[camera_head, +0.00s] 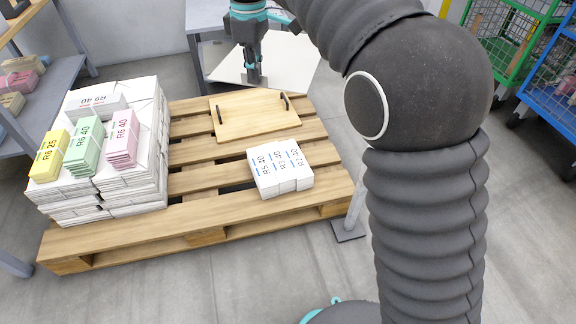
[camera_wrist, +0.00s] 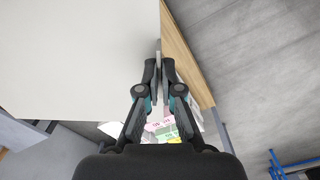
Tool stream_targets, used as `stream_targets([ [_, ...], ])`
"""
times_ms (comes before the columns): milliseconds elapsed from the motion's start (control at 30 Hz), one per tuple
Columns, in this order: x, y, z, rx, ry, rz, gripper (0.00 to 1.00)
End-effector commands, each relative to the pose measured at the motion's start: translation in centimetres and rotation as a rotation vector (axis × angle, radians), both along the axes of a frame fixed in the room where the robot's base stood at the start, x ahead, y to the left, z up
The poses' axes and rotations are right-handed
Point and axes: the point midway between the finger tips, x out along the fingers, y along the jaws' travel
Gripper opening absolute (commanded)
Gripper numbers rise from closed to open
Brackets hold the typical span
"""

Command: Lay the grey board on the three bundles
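The grey board (camera_head: 290,62) is a broad, pale flat panel at the top of the head view, behind the pallet. It fills the left of the wrist view (camera_wrist: 75,60). My gripper (camera_head: 256,80) points down at the board's near part, its fingers (camera_wrist: 160,62) close together on a small grey piece at the board's edge. Three white bundles (camera_head: 280,168) lie side by side on the pallet's front right. Three coloured bundles, yellow (camera_head: 49,156), green (camera_head: 85,146) and pink (camera_head: 121,138), lie on the white paper stack at left. The board is well apart from all these bundles.
A wooden board with two dark handles (camera_head: 254,118) lies on the wooden pallet (camera_head: 200,222). A white-topped paper stack (camera_head: 135,175) fills the pallet's left. A shelf (camera_head: 60,75) stands at left, green (camera_head: 500,55) and blue (camera_head: 540,100) wire carts at right. The front floor is clear.

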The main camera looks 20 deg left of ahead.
Motion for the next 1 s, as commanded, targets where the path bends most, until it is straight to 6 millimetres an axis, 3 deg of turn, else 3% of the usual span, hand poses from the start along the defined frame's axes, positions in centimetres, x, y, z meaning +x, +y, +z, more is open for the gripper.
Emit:
stream_targets([
  [33, 1.0, 0.1, -2.9, -0.004, 0.005, 0.028, 0.0],
  [300, 5.3, -0.1, -16.0, 0.0, -0.005, 0.203, 0.0],
  [600, 7.5, -2.5, -30.2, 0.002, -0.015, 0.397, 0.0],
  [800, 7.7, -4.0, -36.2, 0.003, -0.023, 0.485, 0.0],
  [1000, 7.7, -4.6, -38.1, 0.004, -0.029, 0.518, 0.0],
])
